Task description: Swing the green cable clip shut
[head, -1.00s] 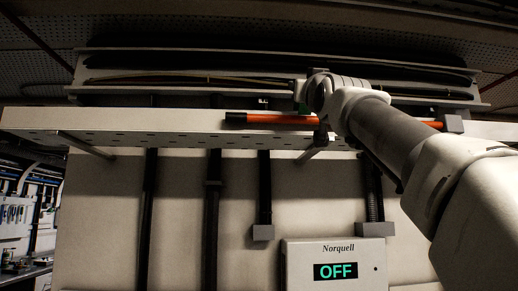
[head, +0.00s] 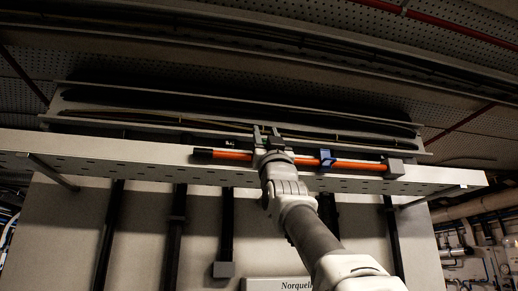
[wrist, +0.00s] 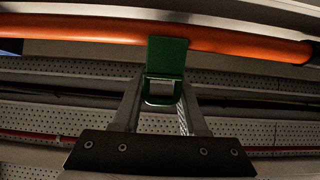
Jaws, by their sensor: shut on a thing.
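The green cable clip (wrist: 167,57) shows in the wrist view. Its flat plate lies across the orange cable (wrist: 90,28), and a green loop hangs off the plate between my fingers. My gripper (wrist: 161,90) is shut on that loop. In the head view my gripper (head: 266,134) is at the orange cable (head: 350,164), left of a blue clip (head: 326,158). The green clip is not clearly visible there, behind my wrist. How far the clip is swung cannot be told.
The cable runs along a perforated pale shelf (head: 130,151) and ends in a grey block (head: 393,168) at right. A long tray (head: 100,117) with dark cables lies behind it. Black vertical conduits and a Norquell box (head: 280,284) are below.

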